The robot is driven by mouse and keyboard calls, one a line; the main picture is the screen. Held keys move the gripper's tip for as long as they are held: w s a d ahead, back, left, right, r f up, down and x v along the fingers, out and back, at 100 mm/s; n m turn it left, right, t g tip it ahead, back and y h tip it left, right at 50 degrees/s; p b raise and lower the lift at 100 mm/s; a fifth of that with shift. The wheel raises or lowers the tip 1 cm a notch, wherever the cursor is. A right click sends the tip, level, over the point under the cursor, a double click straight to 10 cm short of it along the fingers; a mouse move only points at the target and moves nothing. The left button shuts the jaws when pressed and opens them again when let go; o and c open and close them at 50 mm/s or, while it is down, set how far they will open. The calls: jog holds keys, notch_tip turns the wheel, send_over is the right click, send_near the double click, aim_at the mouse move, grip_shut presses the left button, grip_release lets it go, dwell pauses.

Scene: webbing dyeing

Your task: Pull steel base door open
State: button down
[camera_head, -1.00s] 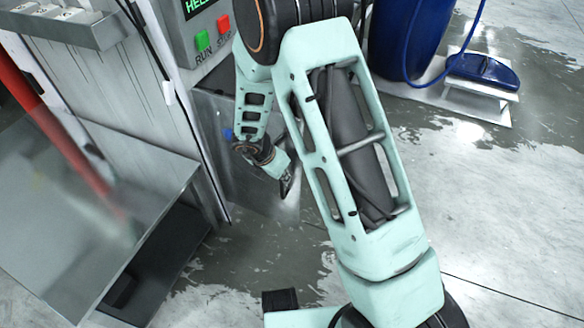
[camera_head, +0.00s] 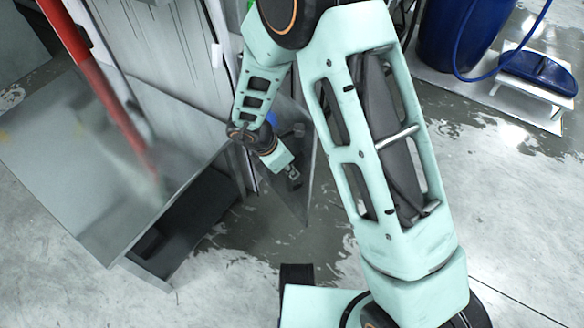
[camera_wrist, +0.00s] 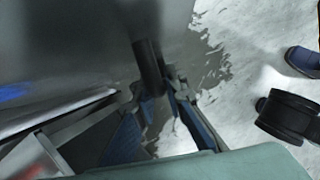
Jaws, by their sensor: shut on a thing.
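The steel base door (camera_head: 300,205) is a grey metal panel low on the machine, left of my upper arm. It stands swung out at an angle, seen nearly edge-on. In the wrist view its broad grey face (camera_wrist: 75,45) fills the upper left. A dark round handle bar (camera_wrist: 149,65) sticks out from the door. My gripper (camera_wrist: 157,92) is shut on this handle, its blue-padded fingers on either side. In the head view my gripper (camera_head: 292,177) is small and close against the door; the handle is mostly hidden there.
A grey steel table (camera_head: 75,170) with a dark lower shelf (camera_head: 185,225) stands left of the door. A blue barrel (camera_head: 455,40) and a low white stand (camera_head: 530,95) are at upper right. The wet floor at right is open.

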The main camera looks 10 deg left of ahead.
jog(key=c, duration=2)
grip_release()
jog(key=shift+o, duration=0.2)
jog(key=shift+r, duration=0.1)
jog(key=v, duration=1.1)
jog(key=shift+r, duration=0.4)
